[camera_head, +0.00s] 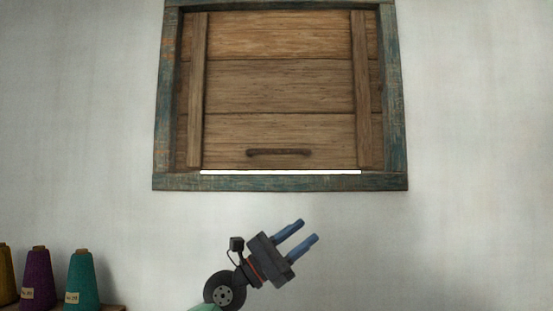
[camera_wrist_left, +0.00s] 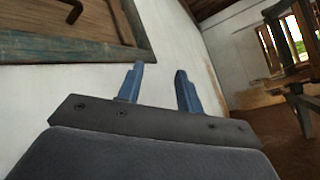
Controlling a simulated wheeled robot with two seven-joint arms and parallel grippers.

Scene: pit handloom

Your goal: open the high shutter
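The high shutter (camera_head: 280,85) is a panel of brown wooden planks with two upright battens, set in a worn blue-green frame (camera_head: 280,182) on the wall. A dark bar handle (camera_head: 279,152) sits near its lower edge. A thin bright strip shows between the shutter's bottom and the frame. My left gripper (camera_head: 309,230) is below the frame, apart from it, with its two blue fingers spread and nothing between them. In the left wrist view, the gripper (camera_wrist_left: 159,78) is also open and empty, and the shutter's corner (camera_wrist_left: 85,25) shows at upper left. My right gripper is not in view.
Cones of teal (camera_head: 83,280), purple (camera_head: 37,278) and yellow yarn stand on a wooden surface at lower left. The white wall around the frame is bare. The left wrist view shows a window (camera_wrist_left: 285,40) and wooden beams at right.

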